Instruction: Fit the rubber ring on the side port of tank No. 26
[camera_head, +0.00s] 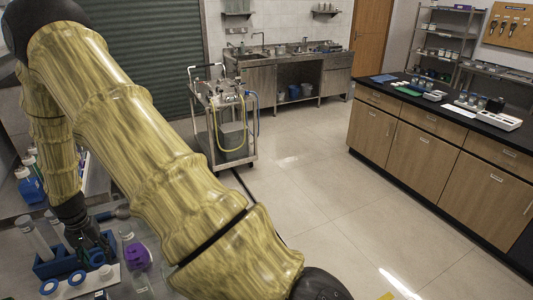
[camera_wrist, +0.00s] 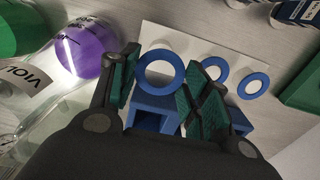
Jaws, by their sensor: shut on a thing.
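My gripper (camera_wrist: 166,82) has its green-padded fingers on either side of a blue rubber ring (camera_wrist: 160,70) and is shut on it. In the head view my gripper (camera_head: 93,246) is low at the left, with the held ring (camera_head: 97,258) just below it. The ring's hole faces the wrist camera. Two more blue rings lie on a white plate, one middle ring (camera_wrist: 214,71) and one outer ring (camera_wrist: 255,84). I cannot tell whether the held ring touches the plate (camera_wrist: 185,38). I cannot make out tank No. 26 or its side port.
A green object (camera_wrist: 302,88) is at the right. A cart (camera_head: 225,125) with a yellow hose stands across open floor; a black-topped bench (camera_head: 440,105) is right.

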